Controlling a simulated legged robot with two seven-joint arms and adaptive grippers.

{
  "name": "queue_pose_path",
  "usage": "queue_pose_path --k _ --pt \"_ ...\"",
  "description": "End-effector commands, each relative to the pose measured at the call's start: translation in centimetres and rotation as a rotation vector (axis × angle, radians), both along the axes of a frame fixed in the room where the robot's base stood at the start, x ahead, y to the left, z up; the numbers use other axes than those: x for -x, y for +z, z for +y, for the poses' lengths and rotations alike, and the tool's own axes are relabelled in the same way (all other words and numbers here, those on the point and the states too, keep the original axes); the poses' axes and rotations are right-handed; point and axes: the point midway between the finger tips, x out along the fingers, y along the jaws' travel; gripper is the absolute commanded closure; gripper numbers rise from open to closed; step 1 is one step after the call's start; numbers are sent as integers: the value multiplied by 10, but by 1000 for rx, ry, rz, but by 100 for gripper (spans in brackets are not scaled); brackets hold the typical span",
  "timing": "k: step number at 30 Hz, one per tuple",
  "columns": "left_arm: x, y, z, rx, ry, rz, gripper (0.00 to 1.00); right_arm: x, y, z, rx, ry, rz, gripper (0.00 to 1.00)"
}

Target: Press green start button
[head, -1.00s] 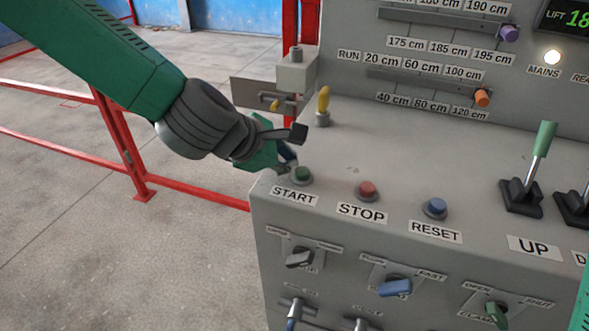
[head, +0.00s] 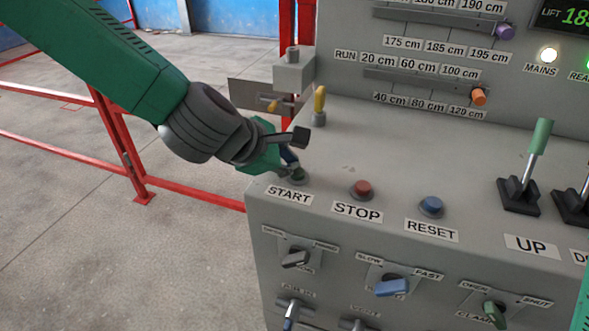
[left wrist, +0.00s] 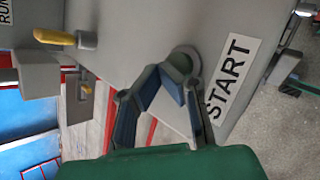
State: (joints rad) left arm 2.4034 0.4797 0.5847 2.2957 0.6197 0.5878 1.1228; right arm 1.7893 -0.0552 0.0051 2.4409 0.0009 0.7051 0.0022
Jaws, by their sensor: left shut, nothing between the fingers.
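The green start button (head: 297,174) sits at the left front of the grey console top, above the START label (head: 289,195). My left gripper (head: 292,166) is shut and empty, with its fingertips at the button and partly covering it. In the left wrist view the shut fingers (left wrist: 165,80) overlap the edge of the green button (left wrist: 182,62), next to the START label (left wrist: 227,78). I cannot tell whether the button is pushed in. My right gripper does not show.
The red stop button (head: 361,189) and blue reset button (head: 431,206) stand to the right. A yellow-handled toggle (head: 319,101) stands behind the start button. A green-handled UP lever (head: 539,138) is farther right. Rotary switches fill the front panel (head: 392,286).

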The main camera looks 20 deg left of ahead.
Motion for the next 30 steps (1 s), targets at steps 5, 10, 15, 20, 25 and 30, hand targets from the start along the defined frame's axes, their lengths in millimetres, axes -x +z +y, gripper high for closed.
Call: queue_pose_path --k 5,10,15,20,25,30 --pt "1 -1 1 3 -4 3 100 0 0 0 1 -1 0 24" --pt "1 -1 4 6 -4 4 100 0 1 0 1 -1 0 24" --pt "1 7 4 7 -2 3 100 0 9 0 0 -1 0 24" --pt "1 16 1 5 -3 3 100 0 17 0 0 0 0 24" --pt "1 16 -1 3 -4 2 100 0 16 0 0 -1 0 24" --pt "1 16 -1 3 -3 2 100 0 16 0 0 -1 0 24"
